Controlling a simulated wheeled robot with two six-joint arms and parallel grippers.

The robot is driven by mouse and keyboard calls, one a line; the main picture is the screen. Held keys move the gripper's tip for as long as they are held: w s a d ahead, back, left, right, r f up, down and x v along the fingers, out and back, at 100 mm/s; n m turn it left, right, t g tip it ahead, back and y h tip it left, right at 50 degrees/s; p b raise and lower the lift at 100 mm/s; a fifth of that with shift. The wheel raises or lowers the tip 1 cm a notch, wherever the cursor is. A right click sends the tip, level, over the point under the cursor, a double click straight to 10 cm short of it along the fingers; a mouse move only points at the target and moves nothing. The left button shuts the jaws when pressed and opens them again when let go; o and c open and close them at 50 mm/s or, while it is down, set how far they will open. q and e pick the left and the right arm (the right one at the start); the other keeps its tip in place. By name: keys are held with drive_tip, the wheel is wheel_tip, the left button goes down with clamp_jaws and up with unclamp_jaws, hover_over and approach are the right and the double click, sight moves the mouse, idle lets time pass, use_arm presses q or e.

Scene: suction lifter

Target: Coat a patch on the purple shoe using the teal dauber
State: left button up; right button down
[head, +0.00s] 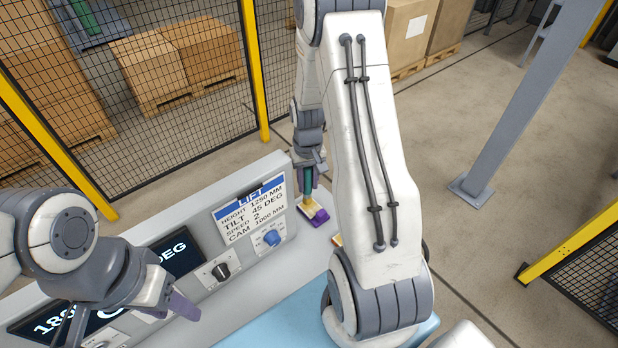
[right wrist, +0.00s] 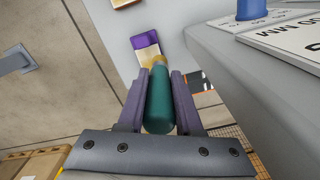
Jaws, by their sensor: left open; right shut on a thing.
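The purple shoe (head: 321,219) is a small block with a pale cream face, on the grey surface beside the console in the head view. It also shows in the right wrist view (right wrist: 139,41). My right gripper (head: 308,172) is shut on the teal dauber (right wrist: 159,100), which points at the shoe. The dauber's tan tip (right wrist: 154,60) overlaps the near end of the cream face in the right wrist view; I cannot tell whether it touches. My left gripper (head: 130,312) is open and empty over the console at the lower left.
The console has a LIFT label plate (head: 250,208), a blue knob (head: 271,238), a black knob (head: 221,271) and dark displays (head: 178,252). Another small tan-topped block (head: 336,240) lies near the shoe, partly hidden by my right arm. A light blue surface (head: 275,318) is in front.

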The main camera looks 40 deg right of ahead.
sight(306, 194)
drive_tip(key=shift+w+a+f+b, duration=0.15)
drive_tip(key=shift+f+b, duration=0.15)
drive_tip(key=shift+f, duration=0.25)
drive_tip(key=shift+w+a+f+b, duration=0.1)
drive_tip(key=shift+f+b, duration=0.2)
drive_tip(key=shift+f, duration=0.2)
wheel_tip(306, 194, down, 5)
drive_tip(key=b, duration=0.3)
drive_tip(key=shift+s+r+b, duration=0.1)
drive_tip(key=shift+r+b, duration=0.1)
drive_tip(key=shift+b, duration=0.15)
drive_tip(key=shift+d+f, duration=0.15)
drive_tip(key=shift+d, duration=1.25)
drive_tip(key=shift+a, duration=1.35)
wheel_tip(306, 194, up, 2)
drive_tip(key=shift+a+r+p, duration=0.1)
drive_tip(key=shift+r+p, duration=0.15)
drive_tip(key=shift+p, duration=0.6)
drive_tip(key=shift+r+p, duration=0.3)
drive_tip(key=shift+r, duration=0.05)
wheel_tip(306, 194, up, 5)
drive_tip(key=p, duration=0.4)
drive_tip(key=shift+f, duration=0.1)
